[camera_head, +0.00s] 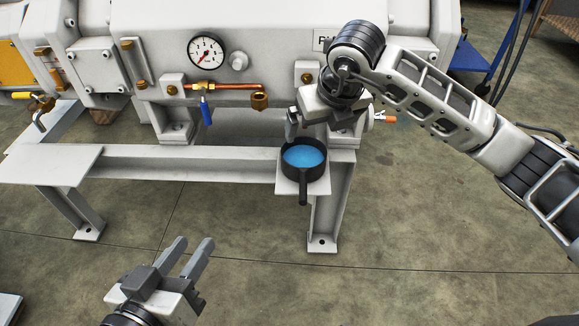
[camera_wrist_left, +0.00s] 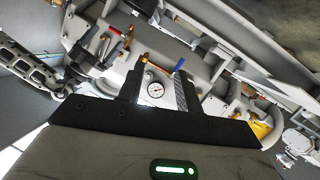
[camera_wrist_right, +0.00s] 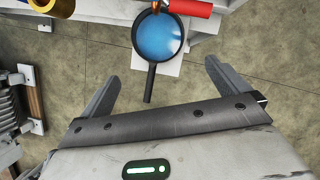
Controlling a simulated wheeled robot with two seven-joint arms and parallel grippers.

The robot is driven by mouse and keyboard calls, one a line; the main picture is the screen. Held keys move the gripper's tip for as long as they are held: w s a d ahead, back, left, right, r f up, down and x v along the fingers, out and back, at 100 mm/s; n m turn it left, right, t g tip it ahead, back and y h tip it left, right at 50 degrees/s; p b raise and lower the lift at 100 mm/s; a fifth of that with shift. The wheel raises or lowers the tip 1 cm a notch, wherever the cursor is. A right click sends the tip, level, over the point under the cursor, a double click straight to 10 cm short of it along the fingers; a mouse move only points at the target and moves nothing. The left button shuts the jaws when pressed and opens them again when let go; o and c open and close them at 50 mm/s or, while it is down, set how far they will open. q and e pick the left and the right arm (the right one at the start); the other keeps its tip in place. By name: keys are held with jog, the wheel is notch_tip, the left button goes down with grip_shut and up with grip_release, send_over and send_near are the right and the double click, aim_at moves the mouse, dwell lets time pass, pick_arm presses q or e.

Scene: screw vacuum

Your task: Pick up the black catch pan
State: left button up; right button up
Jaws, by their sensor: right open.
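The black catch pan (camera_head: 303,197) rests on a small white plate (camera_head: 290,186) at the right end of the machine's frame. It holds blue liquid (camera_head: 303,156), and its handle points toward me. My right gripper (camera_head: 305,127) is open and empty, just above and behind the pan. In the right wrist view the pan (camera_wrist_right: 151,75) lies ahead between the spread fingers (camera_wrist_right: 162,72), with no finger touching it. My left gripper (camera_head: 190,248) is open and empty at the lower left, well away from the pan; its fingers point toward the machine in the left wrist view (camera_wrist_left: 157,85).
The white machine carries a pressure gauge (camera_head: 206,52), a brass pipe with a downturned fitting (camera_head: 259,100) and a blue valve handle (camera_head: 206,113). A red handle (camera_wrist_right: 190,8) is close beyond the pan. Floor (camera_head: 240,270) in front of the frame is clear.

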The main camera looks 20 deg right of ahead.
jog(key=b, duration=0.3)
send_near(303, 165)
jog(key=shift+d+r, duration=0.15)
jog(key=shift+r, duration=0.25)
jog(key=shift+w+f, duration=0.15)
jog(key=shift+f, duration=0.25)
jog(key=b+x, duration=0.1)
jog(key=x, duration=0.2)
jog(key=shift+f+b, duration=0.4)
jog(key=shift+w+f, duration=0.25)
jog(key=shift+f, duration=0.25)
jog(key=c, duration=0.7)
pick_arm(q)
jog(key=shift+w+d+r+n+t+h, duration=0.2)
jog(key=shift+d+r+n+t+h, duration=0.2)
jog(key=shift+r+h, duration=0.15)
jog(key=shift+w+d+r+n+t+h, duration=0.15)
jog(key=shift+d+r+n+t+h, duration=0.15)
jog(key=shift+r+t+h, duration=0.25)
pick_arm(e)
jog(key=shift+r, duration=0.1)
jog(key=shift+c, duration=0.9)
jog(key=shift+r, duration=0.1)
